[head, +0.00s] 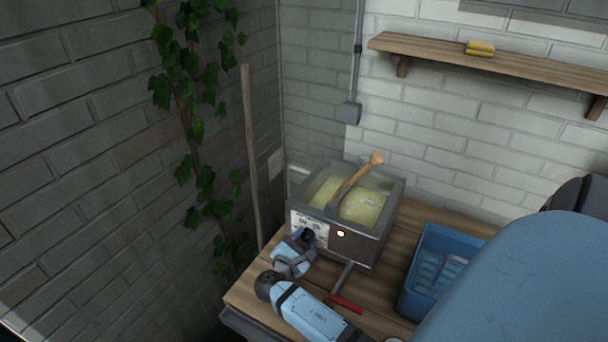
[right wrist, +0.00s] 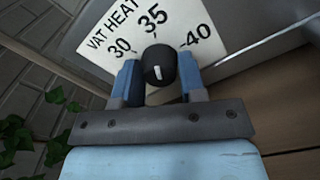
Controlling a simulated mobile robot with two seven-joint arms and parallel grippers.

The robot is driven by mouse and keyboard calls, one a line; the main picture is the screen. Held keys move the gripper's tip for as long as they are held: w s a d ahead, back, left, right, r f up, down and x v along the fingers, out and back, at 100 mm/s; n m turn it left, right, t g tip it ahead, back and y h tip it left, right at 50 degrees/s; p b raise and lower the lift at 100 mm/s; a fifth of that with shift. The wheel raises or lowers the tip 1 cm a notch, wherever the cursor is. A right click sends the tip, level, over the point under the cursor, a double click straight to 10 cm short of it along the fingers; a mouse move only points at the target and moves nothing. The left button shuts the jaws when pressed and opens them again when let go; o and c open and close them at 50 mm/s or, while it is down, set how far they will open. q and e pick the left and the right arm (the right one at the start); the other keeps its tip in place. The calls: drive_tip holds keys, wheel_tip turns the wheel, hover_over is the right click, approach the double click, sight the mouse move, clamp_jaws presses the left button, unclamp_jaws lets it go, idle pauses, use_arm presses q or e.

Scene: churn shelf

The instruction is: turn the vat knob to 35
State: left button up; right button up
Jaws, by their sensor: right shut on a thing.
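The vat (head: 377,243) is a grey metal box on the wooden table, filled with a yellowish mass. Its white dial plate (head: 303,226) is on the front left; in the right wrist view the plate (right wrist: 113,48) reads VAT HEAT with 30, 35 and 40. My right gripper (right wrist: 159,80) is shut on the knob, one blue finger on each side. In the head view my right gripper (head: 306,241) largely hides the knob. My left gripper is not in view.
A wooden-handled paddle (head: 358,177) leans in the vat. A glowing light (head: 340,233) is on the vat's front. A blue crate (head: 413,275) stands to the right. A wall shelf (head: 430,51) is above.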

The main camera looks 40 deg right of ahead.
drive_tip(key=shift+d+r, duration=0.1)
drive_tip(key=shift+r, duration=0.05)
idle(0.3)
drive_tip(key=o, duration=0.9)
drive_tip(key=shift+o, duration=0.2)
